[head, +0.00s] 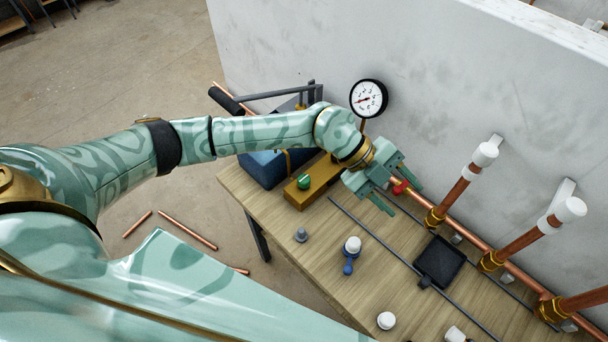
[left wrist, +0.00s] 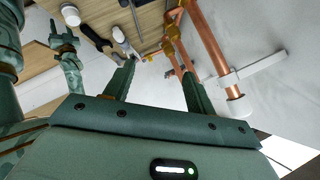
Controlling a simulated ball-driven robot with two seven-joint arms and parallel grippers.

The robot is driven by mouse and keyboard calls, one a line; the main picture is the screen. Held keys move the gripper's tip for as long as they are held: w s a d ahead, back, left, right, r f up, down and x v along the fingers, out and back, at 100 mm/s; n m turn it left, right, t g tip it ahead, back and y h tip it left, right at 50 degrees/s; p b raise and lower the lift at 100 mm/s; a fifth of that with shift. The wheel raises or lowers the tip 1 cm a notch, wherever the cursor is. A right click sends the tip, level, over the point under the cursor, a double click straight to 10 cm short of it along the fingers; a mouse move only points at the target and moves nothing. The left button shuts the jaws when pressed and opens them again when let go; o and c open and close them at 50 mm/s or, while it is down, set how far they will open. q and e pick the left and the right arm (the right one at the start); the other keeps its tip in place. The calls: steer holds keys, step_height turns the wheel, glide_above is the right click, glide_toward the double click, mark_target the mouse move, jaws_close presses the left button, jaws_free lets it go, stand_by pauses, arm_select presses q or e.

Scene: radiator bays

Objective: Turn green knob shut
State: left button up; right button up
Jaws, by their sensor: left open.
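The green knob (head: 304,181) sits on top of a brass-coloured block (head: 322,184) at the table's left end in the head view.
A round gauge (head: 368,98) stands behind the block, by the grey wall (head: 450,70). A blue toolbox (head: 262,167) is left of the block. Copper risers with white caps (head: 485,154) line the wall. A black tray (head: 439,262) and small fittings lie on the wooden table (head: 320,237).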

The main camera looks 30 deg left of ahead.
arm_select(q)
steer(key=w+a+f+n+y, duration=0.25)
steer(key=a+y, duration=0.25)
steer(key=a, duration=0.4)
steer(key=n+y, duration=0.4)
steer(key=y, duration=0.2)
glide_toward(304, 178)
steer(key=shift+g, duration=0.3)
step_height(304, 178, down, 9)
steer(key=shift+w+a+f+b, duration=0.15)
steer(key=shift+b, duration=0.95)
steer(key=shift+c, duration=0.4)
steer(key=c, duration=0.9)
